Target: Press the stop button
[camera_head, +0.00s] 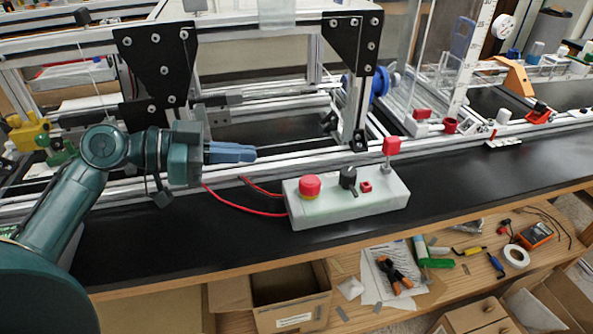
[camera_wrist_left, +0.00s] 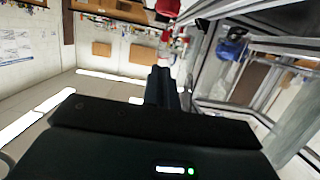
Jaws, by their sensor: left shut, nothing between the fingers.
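The stop button is most likely the large round red button (camera_head: 310,186) on a yellow collar, on the left part of a white control box (camera_head: 350,212) that sits on the black bench top. My left gripper (camera_head: 250,154) comes in from the left, level, with its blue fingers shut and empty. In the head view its tips appear left of and above the button, apart from it. In the left wrist view the dark fingers (camera_wrist_left: 161,75) point toward some red parts (camera_wrist_left: 166,45), too small to tell which is the button. My right gripper is not in view.
The aluminium frame with black corner plates (camera_head: 160,62) stands behind.

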